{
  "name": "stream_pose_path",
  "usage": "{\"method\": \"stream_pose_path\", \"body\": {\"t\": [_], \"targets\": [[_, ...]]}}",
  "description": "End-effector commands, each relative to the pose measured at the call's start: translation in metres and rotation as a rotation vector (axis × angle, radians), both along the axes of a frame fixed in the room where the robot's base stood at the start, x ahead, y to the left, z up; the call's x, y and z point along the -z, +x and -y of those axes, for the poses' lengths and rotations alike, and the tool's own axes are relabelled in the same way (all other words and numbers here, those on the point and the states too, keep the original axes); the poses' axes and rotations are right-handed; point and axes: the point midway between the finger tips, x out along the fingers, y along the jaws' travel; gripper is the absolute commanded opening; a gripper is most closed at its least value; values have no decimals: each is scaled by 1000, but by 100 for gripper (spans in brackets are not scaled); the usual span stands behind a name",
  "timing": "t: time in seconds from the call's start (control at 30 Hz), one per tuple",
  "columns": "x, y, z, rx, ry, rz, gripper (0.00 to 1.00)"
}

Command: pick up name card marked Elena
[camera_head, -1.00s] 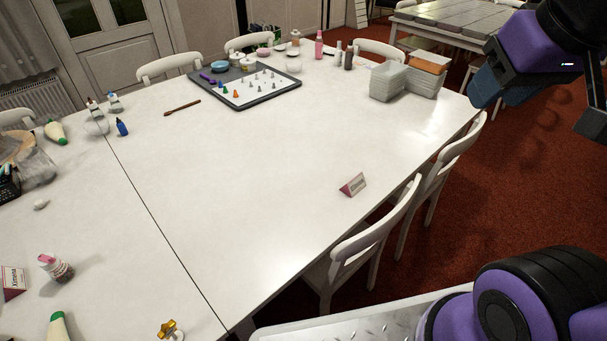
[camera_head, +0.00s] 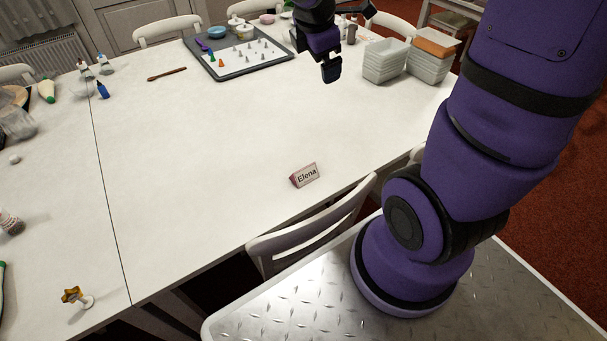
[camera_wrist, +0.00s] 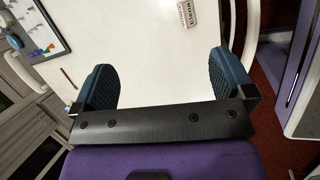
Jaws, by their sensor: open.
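The name card marked Elena (camera_head: 305,175) stands as a small folded tent on the white table, near its front edge. It has a white face and a pink side. In the wrist view the card (camera_wrist: 187,14) shows at the top, beyond the fingertips and between their lines, with its text turned sideways. My gripper (camera_head: 331,68) hangs above the far part of the table, beyond the card and apart from it. In the wrist view my gripper (camera_wrist: 162,75) is open, with two dark blue pads wide apart and nothing between them.
A tray (camera_head: 283,61) with small cones lies at the back. Stacked containers (camera_head: 388,62) stand at the back right. A white chair (camera_head: 310,232) is at the front edge by the card. The white table (camera_head: 200,160) is clear around the card.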

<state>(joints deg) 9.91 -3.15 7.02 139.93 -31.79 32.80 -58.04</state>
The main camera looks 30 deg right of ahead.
Motion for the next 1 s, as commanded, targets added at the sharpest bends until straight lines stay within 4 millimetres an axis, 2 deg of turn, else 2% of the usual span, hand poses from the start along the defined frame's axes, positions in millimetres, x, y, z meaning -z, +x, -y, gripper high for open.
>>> {"method": "stream_pose_path", "body": {"t": [0.03,0.1,0.33,0.5,0.7,0.83,1.0], "targets": [[17,8,3,-82,-18,-48,100],[37,19,7,-214,-45,-106,100],[112,44,14,-662,-86,-284,100],[172,52,13,-1004,-74,-385,100],[240,51,4,-1391,-29,-446,100],[272,46,-3,-1580,0,-451,100],[294,41,-9,-1714,20,-443,100]]}}
